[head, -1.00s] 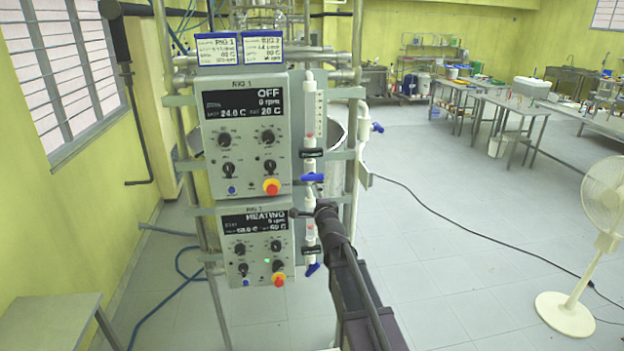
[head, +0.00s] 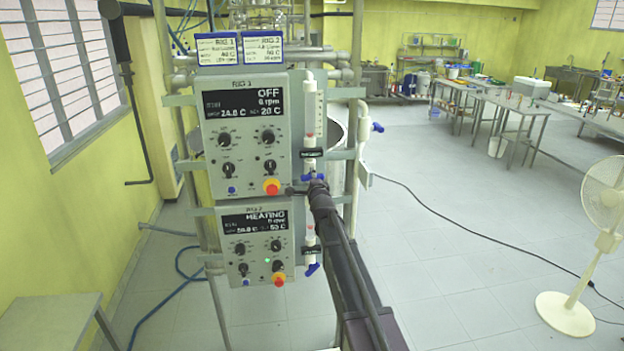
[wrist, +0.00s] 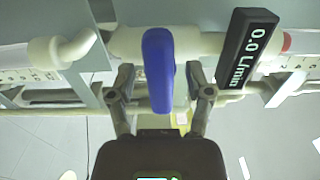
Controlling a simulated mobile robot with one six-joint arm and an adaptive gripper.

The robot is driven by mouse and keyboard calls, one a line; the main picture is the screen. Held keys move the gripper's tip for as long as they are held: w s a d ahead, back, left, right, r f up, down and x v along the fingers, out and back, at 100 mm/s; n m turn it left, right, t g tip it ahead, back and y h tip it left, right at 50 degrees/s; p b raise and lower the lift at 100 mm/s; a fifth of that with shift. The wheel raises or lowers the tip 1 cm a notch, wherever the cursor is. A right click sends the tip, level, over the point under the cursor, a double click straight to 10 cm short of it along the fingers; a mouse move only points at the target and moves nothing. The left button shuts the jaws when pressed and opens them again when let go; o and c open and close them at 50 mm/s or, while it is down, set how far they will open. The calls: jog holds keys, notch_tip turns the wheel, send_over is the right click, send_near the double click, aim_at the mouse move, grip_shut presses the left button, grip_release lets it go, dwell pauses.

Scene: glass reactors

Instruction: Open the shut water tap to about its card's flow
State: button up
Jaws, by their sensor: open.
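In the wrist view the tap's blue handle (wrist: 158,70) stands between the two fingers of my open gripper (wrist: 160,78), with gaps visible on both sides. The black flow display (wrist: 247,50) beside it reads 0.0 L/min. In the head view my gripper (head: 312,188) is at the upper blue tap (head: 310,177), under the Rig 1 flow tube (head: 310,125), and partly hides it. The Rig 1 card (head: 217,49) and Rig 2 card (head: 263,47) hang at the top; their small print is unreadable here.
The Rig 1 panel (head: 221,139) reads OFF. The Rig 2 panel (head: 224,256) below reads HEATING. A second blue tap (head: 312,270) sits lower on the rig, and another blue valve (head: 377,127) is at right. A fan (head: 604,215) stands right on open floor.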

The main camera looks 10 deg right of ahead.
jog(key=shift+w, duration=0.1)
grip_shut()
jog(key=shift+n, duration=0.4)
jog(key=n, duration=0.6)
jog(key=shift+n, duration=0.4)
jog(key=n, duration=0.6)
jog(key=shift+w+n, duration=0.1)
jog(key=shift+n, duration=0.2)
jog(key=shift+r, duration=0.1)
